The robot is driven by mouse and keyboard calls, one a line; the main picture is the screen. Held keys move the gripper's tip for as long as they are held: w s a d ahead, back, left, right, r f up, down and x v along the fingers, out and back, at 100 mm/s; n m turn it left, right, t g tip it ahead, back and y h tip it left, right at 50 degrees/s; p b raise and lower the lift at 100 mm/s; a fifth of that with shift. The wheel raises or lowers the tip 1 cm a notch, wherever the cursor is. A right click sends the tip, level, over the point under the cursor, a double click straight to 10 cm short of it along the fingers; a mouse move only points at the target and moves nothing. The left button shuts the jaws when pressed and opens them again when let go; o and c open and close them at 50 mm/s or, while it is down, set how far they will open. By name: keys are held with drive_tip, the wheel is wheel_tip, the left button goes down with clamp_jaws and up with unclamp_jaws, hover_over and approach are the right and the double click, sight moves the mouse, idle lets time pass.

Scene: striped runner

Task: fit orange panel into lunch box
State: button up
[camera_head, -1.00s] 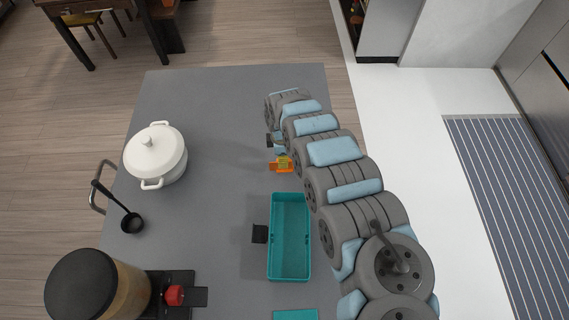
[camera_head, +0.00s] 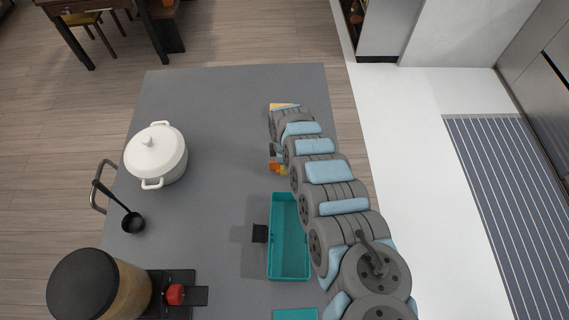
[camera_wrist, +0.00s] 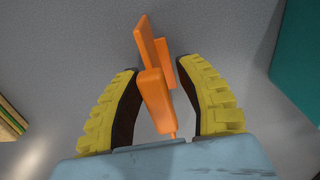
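The orange panel (camera_head: 275,169) lies on the grey table just beyond the lunch box, partly hidden by my arm. In the wrist view, the orange panel (camera_wrist: 155,98) stands between my gripper's yellow-padded fingers, with more of its orange shape reaching past the fingertips. My gripper (camera_wrist: 158,68) is open around it, with a gap visible on the right side; contact on the left is unclear. The teal lunch box (camera_head: 272,262) is an open rectangular tray on the table, its right side partly covered by my arm. Its teal edge (camera_wrist: 302,60) shows at the right of the wrist view.
A black piece (camera_head: 260,233) is at the box's left side. A teal flat piece (camera_head: 296,314) lies at the front edge. A white pot (camera_head: 156,153), ladle (camera_head: 130,221) and coffee machine (camera_head: 178,294) stand left. Table centre is clear.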

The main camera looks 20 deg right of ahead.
clamp_jaws()
drive_tip(key=shift+r, duration=0.15)
